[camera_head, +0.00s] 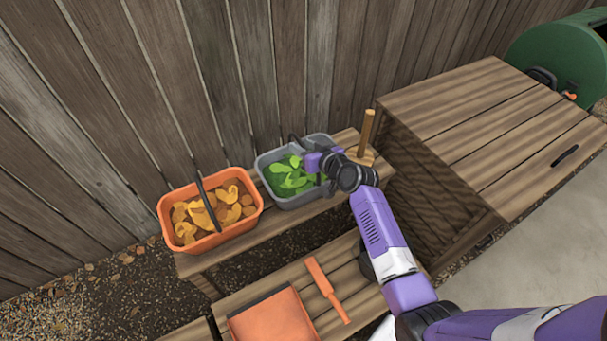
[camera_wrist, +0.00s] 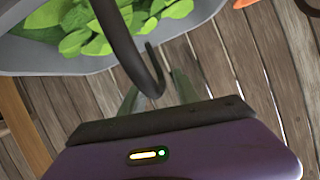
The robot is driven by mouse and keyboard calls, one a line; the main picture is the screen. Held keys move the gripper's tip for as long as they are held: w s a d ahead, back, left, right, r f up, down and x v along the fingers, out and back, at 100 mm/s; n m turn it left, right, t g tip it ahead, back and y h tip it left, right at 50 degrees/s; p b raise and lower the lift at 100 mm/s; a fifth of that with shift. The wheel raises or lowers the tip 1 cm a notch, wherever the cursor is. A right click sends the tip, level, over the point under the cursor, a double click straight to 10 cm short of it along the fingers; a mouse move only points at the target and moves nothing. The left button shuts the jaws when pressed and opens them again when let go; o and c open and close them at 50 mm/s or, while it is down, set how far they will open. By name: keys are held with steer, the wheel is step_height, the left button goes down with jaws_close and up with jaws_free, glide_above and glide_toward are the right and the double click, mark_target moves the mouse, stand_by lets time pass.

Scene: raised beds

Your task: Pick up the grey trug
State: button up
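The grey trug (camera_head: 288,203) stands upright on the wooden bench against the fence, filled with green leaves (camera_head: 288,179). In the wrist view its grey wall (camera_wrist: 75,66) and leaves (camera_wrist: 85,22) fill the upper left. Its dark handle (camera_wrist: 125,45) arches toward my gripper. My gripper (camera_head: 316,163) is over the right part of the trug in the head view. In the wrist view my gripper (camera_wrist: 157,92) has its two fingers apart, with the bend of the handle between them in the picture. Whether they touch it cannot be told.
An orange trug (camera_head: 222,236) with orange-brown contents stands left of the grey one. A wooden post on a base (camera_head: 366,135) stands close to the right. A large wooden box (camera_head: 480,110) is further right. Orange tools (camera_head: 325,287) lie on the lower shelf. The fence is close behind.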

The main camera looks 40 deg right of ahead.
steer(key=shift+c, duration=0.2)
jaws_close()
stand_by(1.1)
